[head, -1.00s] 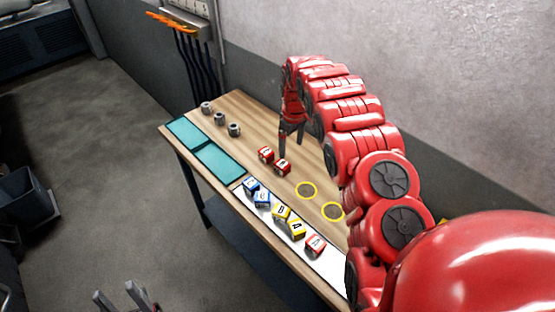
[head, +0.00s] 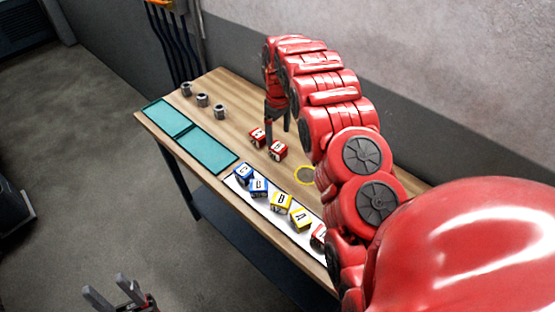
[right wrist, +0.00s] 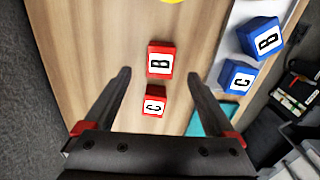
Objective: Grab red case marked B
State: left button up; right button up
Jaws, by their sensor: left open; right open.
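The red case marked B (right wrist: 160,59) lies on the wooden table, letter up, in the right wrist view. In the head view it is the red case (head: 278,150) nearer the yellow ring. A red case marked C (right wrist: 153,101) lies beside it, closer to the gripper's palm; it also shows in the head view (head: 257,137). My right gripper (right wrist: 160,76) is open and empty, pointing down over both cases, its fingers to either side of them in its view. In the head view it hangs just behind them (head: 278,137). My left gripper (head: 118,294) is open and empty, low at the left, away from the table.
A white strip (head: 236,184) along the table's front edge holds blue, yellow and red cases, including a blue B (right wrist: 268,41) and a blue C (right wrist: 238,77). Teal mats (head: 207,149) and several grey metal parts (head: 202,100) are to the left. A yellow ring (head: 305,175) marks the tabletop.

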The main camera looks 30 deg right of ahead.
aim_at(278, 146)
notch_tip(278, 146, down, 2)
jog(key=shift+s+f+p, duration=0.1)
jog(key=shift+p, duration=1)
jog(key=shift+f, duration=0.25)
jog(key=shift+f+p, duration=0.4)
jog(key=shift+p, duration=0.25)
jog(key=shift+f+p, duration=0.7)
jog(key=shift+f, duration=1.45)
grip_shut()
